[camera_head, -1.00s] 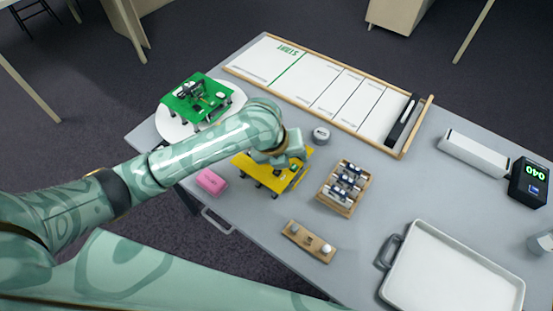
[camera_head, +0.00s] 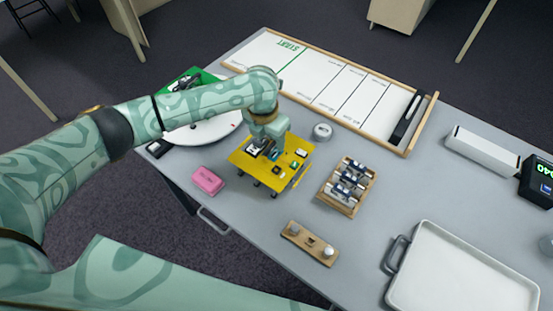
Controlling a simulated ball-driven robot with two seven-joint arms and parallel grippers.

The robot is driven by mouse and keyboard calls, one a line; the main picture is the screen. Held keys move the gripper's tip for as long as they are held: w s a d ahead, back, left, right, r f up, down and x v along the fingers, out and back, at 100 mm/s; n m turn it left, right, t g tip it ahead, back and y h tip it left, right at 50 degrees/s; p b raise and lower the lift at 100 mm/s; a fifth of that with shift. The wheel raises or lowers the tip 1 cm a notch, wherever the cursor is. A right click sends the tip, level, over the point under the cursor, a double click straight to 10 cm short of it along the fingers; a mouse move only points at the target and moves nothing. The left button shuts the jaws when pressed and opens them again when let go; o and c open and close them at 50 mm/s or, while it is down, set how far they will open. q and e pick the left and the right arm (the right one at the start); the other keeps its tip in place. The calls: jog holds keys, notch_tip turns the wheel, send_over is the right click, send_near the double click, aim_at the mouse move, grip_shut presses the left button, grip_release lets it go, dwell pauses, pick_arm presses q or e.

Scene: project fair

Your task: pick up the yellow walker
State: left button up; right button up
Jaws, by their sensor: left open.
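The yellow walker (camera_head: 283,174), a flat yellow board with small dark and white parts on top and short dark legs, stands on the grey table. My left gripper (camera_head: 266,153) points down over the walker's upper-left part and hides some of it. Its jaws are open. The fingertips are too small to tell whether they touch the walker. My right gripper is not in view.
A green walker (camera_head: 186,79) on a white round plate (camera_head: 208,133) is partly behind my left arm. A pink block (camera_head: 207,181), a wooden rack (camera_head: 335,201) of small motors, a wooden block with knobs (camera_head: 300,247), a white tray (camera_head: 455,280) and a START track board (camera_head: 331,97) surround the walker.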

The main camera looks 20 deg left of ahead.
aim_at(272, 143)
pick_arm(q)
jog(key=f, duration=0.1)
jog(key=f+b, duration=0.1)
jog(key=f, duration=0.1)
jog(key=w+f+b, duration=0.1)
jog(key=f, duration=0.1)
jog(key=shift+d+f, duration=0.1)
jog(key=shift+d, duration=0.2)
jog(key=c, duration=0.8)
jog(key=shift+c, duration=0.2)
jog(key=shift+r, duration=0.2)
